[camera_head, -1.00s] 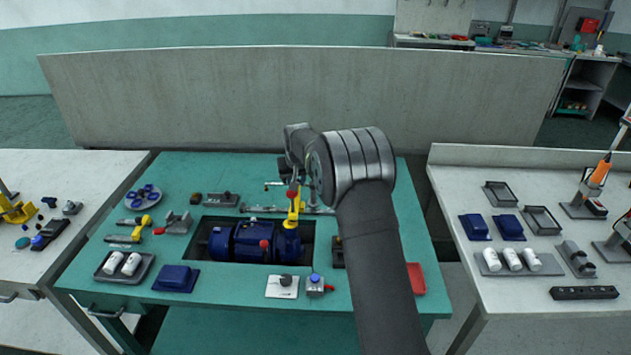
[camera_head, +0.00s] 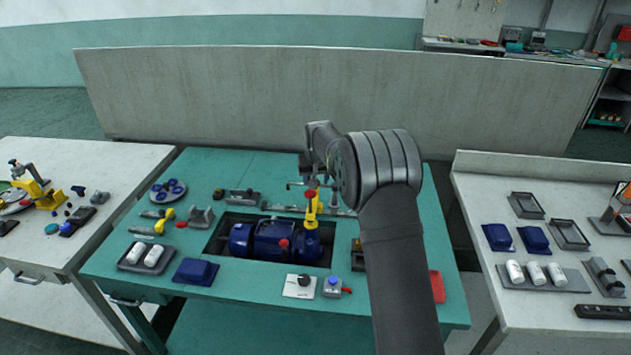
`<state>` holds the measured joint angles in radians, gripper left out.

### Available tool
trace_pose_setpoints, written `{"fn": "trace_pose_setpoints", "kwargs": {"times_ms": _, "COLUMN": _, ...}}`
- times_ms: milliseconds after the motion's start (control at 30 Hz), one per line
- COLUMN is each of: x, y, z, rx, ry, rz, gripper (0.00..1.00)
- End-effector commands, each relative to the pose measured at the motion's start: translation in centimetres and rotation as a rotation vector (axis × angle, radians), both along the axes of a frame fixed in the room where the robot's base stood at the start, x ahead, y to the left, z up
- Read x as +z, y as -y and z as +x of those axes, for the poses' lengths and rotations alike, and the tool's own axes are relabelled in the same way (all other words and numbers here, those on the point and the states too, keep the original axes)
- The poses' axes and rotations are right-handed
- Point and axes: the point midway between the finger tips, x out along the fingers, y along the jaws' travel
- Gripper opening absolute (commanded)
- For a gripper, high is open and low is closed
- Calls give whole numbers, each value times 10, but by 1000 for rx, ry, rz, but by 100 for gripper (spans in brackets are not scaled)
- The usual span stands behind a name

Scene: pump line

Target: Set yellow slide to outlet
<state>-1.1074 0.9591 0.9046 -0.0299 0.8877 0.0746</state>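A yellow upright part with a red knob, which looks like the yellow slide (camera_head: 312,212), stands at the right end of the blue motor or pump (camera_head: 275,238) in the bench recess. My gripper (camera_head: 309,182) points down just above the red knob. The wrist hides much of the gripper, and its fingers are too small to tell whether they are open or touch the knob. I cannot make out any outlet marking. A grey pipe or rail (camera_head: 285,208) runs behind the motor.
Yellow-handled tools (camera_head: 150,228) lie left. A pale panel (camera_head: 300,95) stands behind.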

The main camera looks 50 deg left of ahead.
Motion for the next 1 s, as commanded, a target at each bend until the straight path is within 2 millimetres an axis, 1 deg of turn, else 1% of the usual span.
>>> {"fn": "trace_pose_setpoints", "kwargs": {"times_ms": 33, "x": 10, "y": 2, "z": -2, "rx": 0, "ry": 2, "rz": 3, "gripper": 48}}
{"fn": "trace_pose_setpoints", "kwargs": {"times_ms": 167, "x": 37, "y": 12, "z": -7, "rx": 0, "ry": 3, "rz": 4, "gripper": 48}}
{"fn": "trace_pose_setpoints", "kwargs": {"times_ms": 400, "x": 92, "y": 32, "z": -19, "rx": 0, "ry": 2, "rz": 6, "gripper": 48}}
{"fn": "trace_pose_setpoints", "kwargs": {"times_ms": 600, "x": 128, "y": 45, "z": -26, "rx": 0, "ry": 3, "rz": 4, "gripper": 48}}
{"fn": "trace_pose_setpoints", "kwargs": {"times_ms": 700, "x": 139, "y": 49, "z": -29, "rx": 0, "ry": 2, "rz": 3, "gripper": 48}}
{"fn": "trace_pose_setpoints", "kwargs": {"times_ms": 800, "x": 145, "y": 51, "z": -30, "rx": 0, "ry": 2, "rz": 3, "gripper": 48}}
{"fn": "trace_pose_setpoints", "kwargs": {"times_ms": 1000, "x": 148, "y": 53, "z": -31, "rx": 0, "ry": 1, "rz": 1, "gripper": 48}}
